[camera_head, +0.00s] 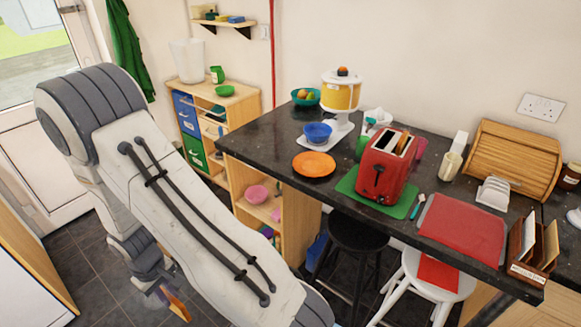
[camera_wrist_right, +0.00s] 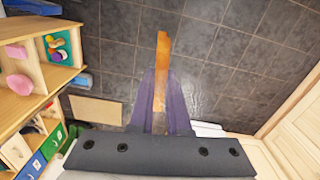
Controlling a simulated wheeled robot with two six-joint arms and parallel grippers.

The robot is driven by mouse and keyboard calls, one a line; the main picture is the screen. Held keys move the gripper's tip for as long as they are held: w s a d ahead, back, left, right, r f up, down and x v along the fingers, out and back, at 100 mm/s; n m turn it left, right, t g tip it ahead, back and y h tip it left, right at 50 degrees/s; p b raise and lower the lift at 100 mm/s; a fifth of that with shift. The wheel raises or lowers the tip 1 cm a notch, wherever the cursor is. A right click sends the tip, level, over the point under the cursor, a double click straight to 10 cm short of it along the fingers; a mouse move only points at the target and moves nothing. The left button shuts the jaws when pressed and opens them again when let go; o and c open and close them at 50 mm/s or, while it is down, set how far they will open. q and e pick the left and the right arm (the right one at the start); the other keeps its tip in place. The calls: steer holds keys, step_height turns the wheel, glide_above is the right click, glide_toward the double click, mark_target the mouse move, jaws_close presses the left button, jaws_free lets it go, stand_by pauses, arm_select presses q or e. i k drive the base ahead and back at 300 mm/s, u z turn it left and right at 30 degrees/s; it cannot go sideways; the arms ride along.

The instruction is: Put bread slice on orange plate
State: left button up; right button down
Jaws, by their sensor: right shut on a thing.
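My right gripper (camera_wrist_right: 160,98) is shut on a thin orange-brown bread slice (camera_wrist_right: 162,70), seen edge-on between its purple fingers in the wrist view. In the head view the right gripper (camera_head: 176,303) is low at the left, above the dark floor, with part of the slice showing. The orange plate (camera_head: 314,164) lies bare on the dark counter, left of the red toaster (camera_head: 387,171); the gripper is well away from it. A brown slice (camera_head: 403,142) shows in a toaster slot. My left gripper is not in view.
A blue bowl (camera_head: 318,132) and a white-based yellow appliance (camera_head: 341,97) stand behind the plate. The toaster sits on a green mat (camera_head: 350,186). Black (camera_head: 355,236) and white (camera_head: 437,277) stools stand below the counter. A wooden shelf unit (camera_head: 258,192) is under its left end.

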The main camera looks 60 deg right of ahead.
mark_target(307, 169)
steer(key=z, duration=1.4)
